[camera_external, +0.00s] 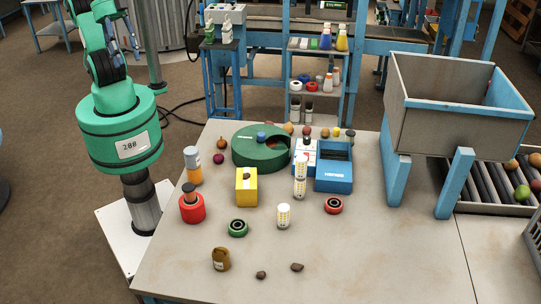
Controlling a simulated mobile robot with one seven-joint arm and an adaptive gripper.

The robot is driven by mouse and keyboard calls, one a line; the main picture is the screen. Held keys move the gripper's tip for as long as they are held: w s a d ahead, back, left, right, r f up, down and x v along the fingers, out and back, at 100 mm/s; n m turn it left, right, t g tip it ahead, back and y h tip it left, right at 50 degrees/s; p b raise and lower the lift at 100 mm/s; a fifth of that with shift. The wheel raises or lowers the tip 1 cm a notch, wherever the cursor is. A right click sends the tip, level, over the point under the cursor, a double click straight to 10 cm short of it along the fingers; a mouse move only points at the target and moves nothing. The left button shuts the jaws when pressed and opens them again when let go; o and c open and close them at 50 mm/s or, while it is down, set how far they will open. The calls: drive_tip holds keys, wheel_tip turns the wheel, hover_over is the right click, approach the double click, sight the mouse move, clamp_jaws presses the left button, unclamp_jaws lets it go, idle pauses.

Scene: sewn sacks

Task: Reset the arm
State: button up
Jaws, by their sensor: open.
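My gripper (126,46) shows small and dark at the top left, close beside the upper links. It is open, with nothing visible in it. It is high above and well apart from the table and the objects on it.
The table (340,260) holds a green round tray (245,155), a blue box (333,180), a yellow box (246,187), a red container (191,209), jars and fruit. A hopper bin (440,105) stands at right. The table's front right is clear.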

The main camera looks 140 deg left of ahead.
wheel_tip(320, 180, down, 8)
drive_tip(key=b, duration=0.7)
